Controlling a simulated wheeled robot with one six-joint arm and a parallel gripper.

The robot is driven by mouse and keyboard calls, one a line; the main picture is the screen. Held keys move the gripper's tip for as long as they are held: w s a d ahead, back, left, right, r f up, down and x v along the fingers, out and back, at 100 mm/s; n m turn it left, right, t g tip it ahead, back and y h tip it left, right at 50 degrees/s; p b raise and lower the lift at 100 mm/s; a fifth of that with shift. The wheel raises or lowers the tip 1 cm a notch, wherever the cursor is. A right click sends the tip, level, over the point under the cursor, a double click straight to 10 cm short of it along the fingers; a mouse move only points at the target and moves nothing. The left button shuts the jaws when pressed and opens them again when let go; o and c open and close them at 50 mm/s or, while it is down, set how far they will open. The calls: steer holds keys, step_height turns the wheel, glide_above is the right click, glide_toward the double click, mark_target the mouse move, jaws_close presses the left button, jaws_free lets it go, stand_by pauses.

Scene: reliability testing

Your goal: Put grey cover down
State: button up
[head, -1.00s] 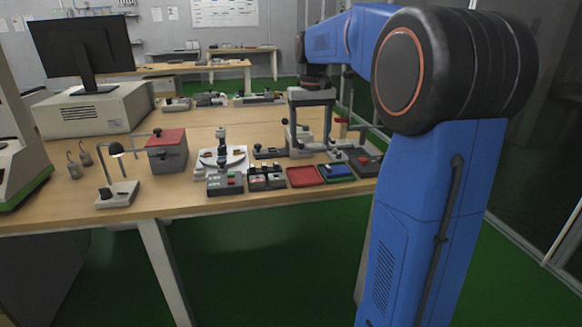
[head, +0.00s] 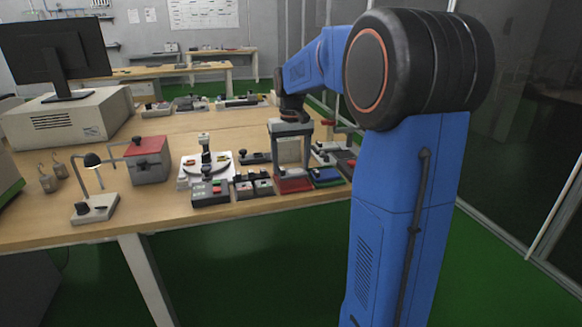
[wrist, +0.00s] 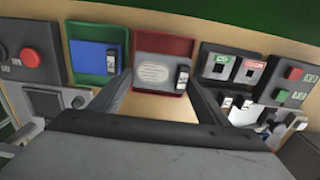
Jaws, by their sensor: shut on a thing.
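My gripper (head: 291,170) points down over the red tray (head: 293,185) near the table's front edge. In the wrist view, my gripper (wrist: 160,82) has its two dark fingers set wide apart. The red tray (wrist: 178,47) lies just beyond them, with a pale label and a small black piece at its right. My gripper is shut on the grey cover, but the cover is hard to tell from the grey gripper parts. I cannot tell whether it touches the tray. The blue tray (head: 326,175) with a green rim is beside the red one.
Button boxes (head: 217,191) and switch boxes (head: 254,186) stand left of the red tray. A round fixture (head: 205,166), a red-lidded box (head: 147,160) and a small lamp (head: 95,208) are farther left. The table (head: 140,207) has bare strips along its front.

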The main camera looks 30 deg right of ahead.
mark_target(291, 170)
steer(key=shift+f, duration=0.6)
steer(key=shift+f, duration=0.6)
steer(key=o, duration=0.8)
steer(key=shift+c, duration=0.2)
step_height(291, 170, up, 13)
steer(key=s+a+f+t, duration=0.1)
steer(key=s+a, duration=0.5)
steer(key=s, duration=0.2)
steer(key=s+a+f+n+t, duration=0.1)
steer(key=s+a+f, duration=0.4)
steer(key=s, duration=0.6)
steer(key=s+a+f+n+t, duration=0.2)
steer(key=s+a+f, duration=0.2)
steer(key=s+f, duration=0.6)
steer(key=shift+s+a+f+t, duration=0.3)
steer(key=shift+s+a+t, duration=0.1)
steer(key=shift+s, duration=0.25)
